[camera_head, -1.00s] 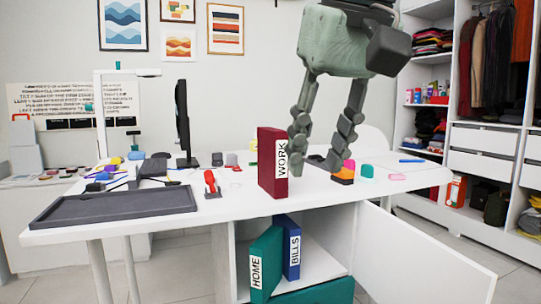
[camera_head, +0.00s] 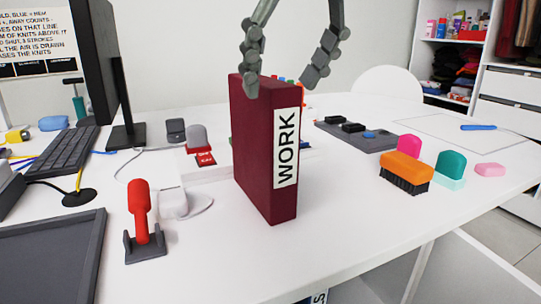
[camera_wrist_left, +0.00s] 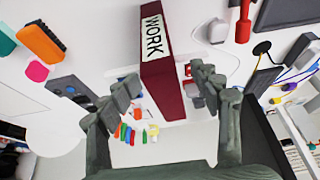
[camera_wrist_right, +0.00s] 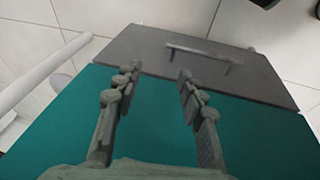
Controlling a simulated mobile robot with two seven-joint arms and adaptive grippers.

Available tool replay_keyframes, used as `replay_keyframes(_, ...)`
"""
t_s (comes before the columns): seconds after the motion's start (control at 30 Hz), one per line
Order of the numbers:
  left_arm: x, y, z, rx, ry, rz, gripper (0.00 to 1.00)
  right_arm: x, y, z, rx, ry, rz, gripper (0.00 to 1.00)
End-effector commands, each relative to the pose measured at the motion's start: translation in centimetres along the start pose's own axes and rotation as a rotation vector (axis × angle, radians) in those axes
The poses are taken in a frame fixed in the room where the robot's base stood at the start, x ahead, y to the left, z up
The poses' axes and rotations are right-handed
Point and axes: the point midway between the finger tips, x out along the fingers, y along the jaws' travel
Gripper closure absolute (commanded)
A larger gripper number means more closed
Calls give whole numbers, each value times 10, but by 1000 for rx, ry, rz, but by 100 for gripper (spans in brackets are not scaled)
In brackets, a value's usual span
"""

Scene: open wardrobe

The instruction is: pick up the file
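A dark red file (camera_head: 258,150) with a white "WORK" label stands upright on the white desk in the head view. It also shows in the left wrist view (camera_wrist_left: 163,85), between the fingertips. My left gripper (camera_head: 280,85) is open at the top of the file, with one finger on each side of it. Gaps show beside the file in the left wrist view; contact cannot be told. My right gripper (camera_wrist_right: 158,75) is open and empty over a teal surface in the right wrist view; it is outside the head view.
A red-handled tool on a stand (camera_head: 141,220), a dark tray (camera_head: 50,262) and a monitor (camera_head: 100,60) are to the left. An orange brush (camera_head: 406,170) and small colored blocks are to the right. The desk in front of the file is clear. A grey panel with a handle (camera_wrist_right: 203,55) is below my right gripper.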

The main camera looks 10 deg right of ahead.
Motion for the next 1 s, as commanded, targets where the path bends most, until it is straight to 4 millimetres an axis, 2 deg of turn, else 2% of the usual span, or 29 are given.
replay_keyframes(0.1, 14, -1, 1, 2, -1, -2, 37, 3, -2, 19, -3, -37, -3, 60)
replay_keyframes(0.2, 25, -1, -1, 0, -1, -1, 37, 3, -3, 24, -4, -46, -4, 60)
replay_keyframes(0.53, 68, -6, -9, 2, -1, -1, 37, -2, -2, 8, -2, -13, -1, 60)
replay_keyframes(0.83, 73, -5, -9, 1, -1, 1, 37, -2, -1, 6, -2, -10, -1, 60)
replay_keyframes(1.0, 73, -5, -9, 1, -1, 1, 58, -2, -1, 9, -2, -15, -1, 60)
